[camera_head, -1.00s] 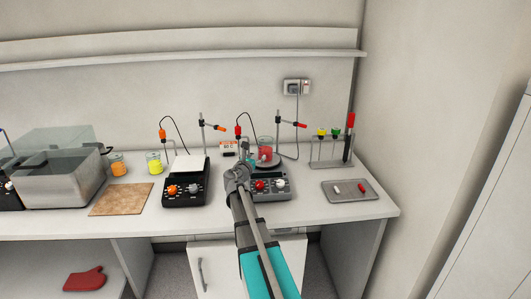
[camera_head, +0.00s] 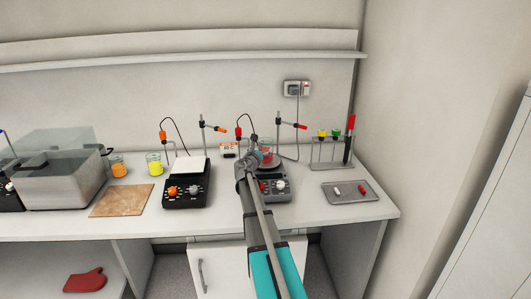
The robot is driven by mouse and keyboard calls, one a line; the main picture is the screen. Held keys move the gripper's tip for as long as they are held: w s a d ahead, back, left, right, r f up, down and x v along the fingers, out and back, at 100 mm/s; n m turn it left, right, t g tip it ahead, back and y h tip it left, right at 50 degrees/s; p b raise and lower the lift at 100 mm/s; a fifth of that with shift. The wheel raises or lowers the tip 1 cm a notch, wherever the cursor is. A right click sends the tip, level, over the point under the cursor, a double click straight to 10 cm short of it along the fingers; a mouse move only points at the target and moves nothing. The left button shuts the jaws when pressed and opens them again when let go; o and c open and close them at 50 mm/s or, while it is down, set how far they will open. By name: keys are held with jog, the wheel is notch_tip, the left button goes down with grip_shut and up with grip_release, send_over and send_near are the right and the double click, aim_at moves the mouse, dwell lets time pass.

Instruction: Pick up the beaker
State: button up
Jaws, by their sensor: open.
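A glass beaker with red liquid (camera_head: 268,147) stands on the round plate of the right hot plate stirrer (camera_head: 279,187). My gripper (camera_head: 259,155) is open, at the beaker's front left side in the picture. It covers part of the beaker's left side, and I cannot tell whether the fingers are around the beaker or only in front of it. Two other beakers stand further left on the bench: one with orange liquid (camera_head: 118,166) and one with yellow liquid (camera_head: 154,164).
A second stirrer (camera_head: 186,190) with a white top stands left of my arm. Stands with probes and cables rise behind both stirrers. A tube rack (camera_head: 330,152) and a grey tray (camera_head: 350,192) are on the right. A water bath (camera_head: 60,180) and brown mat (camera_head: 121,200) are left.

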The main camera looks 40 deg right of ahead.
aim_at(267, 139)
jog(key=shift+w+d, duration=0.15)
jog(key=shift+d, duration=0.1)
jog(key=shift+w+d+r, duration=0.25)
jog(key=shift+w+d, duration=0.1)
jog(key=shift+d, duration=0.15)
jog(key=shift+p+x, duration=0.35)
jog(key=shift+x, duration=1.65)
jog(key=shift+s+d+r, duration=0.1)
jog(key=shift+s+r, duration=0.05)
jog(key=c, duration=0.9)
jog(key=shift+r+p, duration=0.4)
jog(key=shift+c, duration=0.2)
